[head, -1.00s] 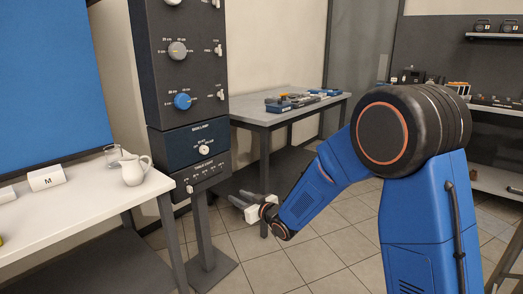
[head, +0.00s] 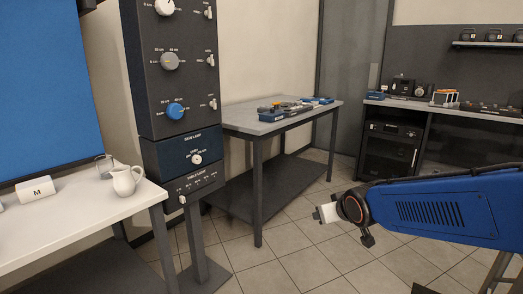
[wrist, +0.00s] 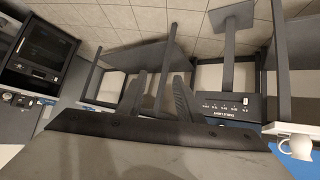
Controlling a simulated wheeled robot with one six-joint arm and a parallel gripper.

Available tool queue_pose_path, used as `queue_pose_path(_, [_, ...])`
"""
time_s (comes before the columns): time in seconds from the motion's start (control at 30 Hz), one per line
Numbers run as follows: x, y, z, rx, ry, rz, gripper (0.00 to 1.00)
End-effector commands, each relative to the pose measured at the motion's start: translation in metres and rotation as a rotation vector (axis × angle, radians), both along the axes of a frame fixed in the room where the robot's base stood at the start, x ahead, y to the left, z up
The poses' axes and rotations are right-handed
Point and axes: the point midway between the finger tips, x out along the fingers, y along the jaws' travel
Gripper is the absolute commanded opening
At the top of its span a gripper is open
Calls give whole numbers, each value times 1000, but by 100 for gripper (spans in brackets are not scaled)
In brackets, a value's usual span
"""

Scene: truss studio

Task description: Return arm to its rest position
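My blue arm (head: 430,210) reaches in from the right edge of the head view, low and roughly level. My gripper (head: 318,214) is at its left end, above the tiled floor and apart from the furniture. In the wrist view, the two dark fingers of my gripper (wrist: 157,88) stand apart with nothing held between them. The fingertips look small and partly hidden in the head view.
A dark control column (head: 180,90) with knobs stands left of centre. A white table (head: 80,215) with a white jug (head: 126,181) is at the left. A grey table (head: 275,122) and a black rack cabinet (head: 388,148) stand behind. Floor (head: 290,265) around my gripper is clear.

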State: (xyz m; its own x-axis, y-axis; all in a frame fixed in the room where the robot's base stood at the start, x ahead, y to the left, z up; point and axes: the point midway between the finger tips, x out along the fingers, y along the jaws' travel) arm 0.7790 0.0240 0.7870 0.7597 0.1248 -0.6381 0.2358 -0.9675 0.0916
Motion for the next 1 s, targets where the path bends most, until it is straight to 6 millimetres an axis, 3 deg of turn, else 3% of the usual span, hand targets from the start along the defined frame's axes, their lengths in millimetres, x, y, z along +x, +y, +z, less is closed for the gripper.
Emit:
queue_pose_path(0.1, [-40, -27, 3, -7, 61, -54, 33])
queue_pose_path(0.3, [-110, -60, 0, -8, 179, -131, 33])
queue_pose_path(0.5, [-185, -82, -7, 2, 298, -193, 33])
queue_pose_path(0.7, [-251, -92, -17, 20, 404, -237, 33])
queue_pose_path(0.83, [-277, -94, -22, 29, 449, -249, 33])
queue_pose_path(1.0, [-289, -94, -25, 32, 470, -254, 33])
